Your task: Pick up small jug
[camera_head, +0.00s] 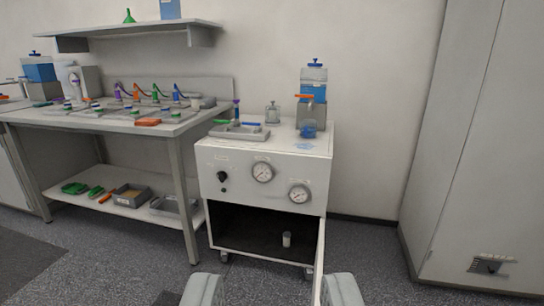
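My gripper (272,290) shows at the bottom edge, its two grey fingers wide apart with nothing visible between them but floor and part of a cabinet door. I cannot tell for sure which vessel is the small jug. A small clear vessel (272,114) stands upright at the back of the white cabinet's top. A small whitish vessel (287,239) stands upright inside the cabinet's open lower compartment. Both are well ahead of my gripper and apart from it. They are too small to make out a handle or spout.
The white cabinet (223,158) has gauges and an open door (320,262) edge-on at right. On top are a grey tray (240,133) and a blue-filled container (313,85). A cluttered bench (110,125) stands left, a tall locker (465,150) right. Floor right of the door is clear.

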